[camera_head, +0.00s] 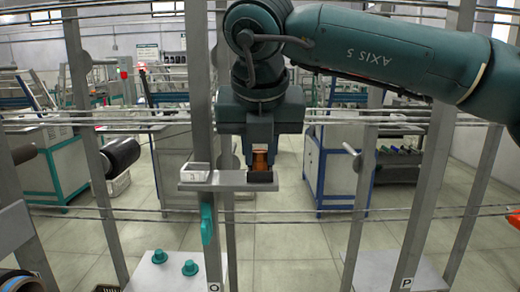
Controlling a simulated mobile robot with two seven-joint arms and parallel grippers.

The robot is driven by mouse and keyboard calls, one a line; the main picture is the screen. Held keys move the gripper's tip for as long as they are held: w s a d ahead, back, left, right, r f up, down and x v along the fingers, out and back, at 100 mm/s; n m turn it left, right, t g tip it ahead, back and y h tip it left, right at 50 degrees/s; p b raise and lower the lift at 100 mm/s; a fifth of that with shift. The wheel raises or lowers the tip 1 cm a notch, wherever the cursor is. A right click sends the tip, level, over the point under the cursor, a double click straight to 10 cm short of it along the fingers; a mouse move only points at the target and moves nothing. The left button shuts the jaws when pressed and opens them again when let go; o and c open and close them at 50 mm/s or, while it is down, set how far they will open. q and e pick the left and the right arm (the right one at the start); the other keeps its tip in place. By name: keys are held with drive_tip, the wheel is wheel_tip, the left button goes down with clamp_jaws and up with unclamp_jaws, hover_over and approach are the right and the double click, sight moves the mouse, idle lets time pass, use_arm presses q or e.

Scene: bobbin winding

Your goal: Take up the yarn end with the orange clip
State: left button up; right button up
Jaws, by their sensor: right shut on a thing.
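My right gripper (260,158) reaches down from above in the middle of the head view. It is shut on an orange-brown piece (260,160), which I take for the orange clip. The piece is upright, right above a black block (260,177) at the right end of a small grey shelf (226,186); I cannot tell whether they touch. The fingers hide part of it. I cannot make out a loose yarn end. My left gripper is not in view.
The shelf is at a grey post marked O, with a white holder (195,172) at its left end. A teal clip (207,223) hangs below. Yarn lines (300,212) run across several posts. A black cylinder (122,153) is at the left. Benches stand behind.

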drive_tip(key=shift+c, duration=0.8)
drive_tip(key=shift+r+p, duration=1.4)
drive_tip(key=shift+r, duration=0.95)
drive_tip(key=shift+f, duration=0.1)
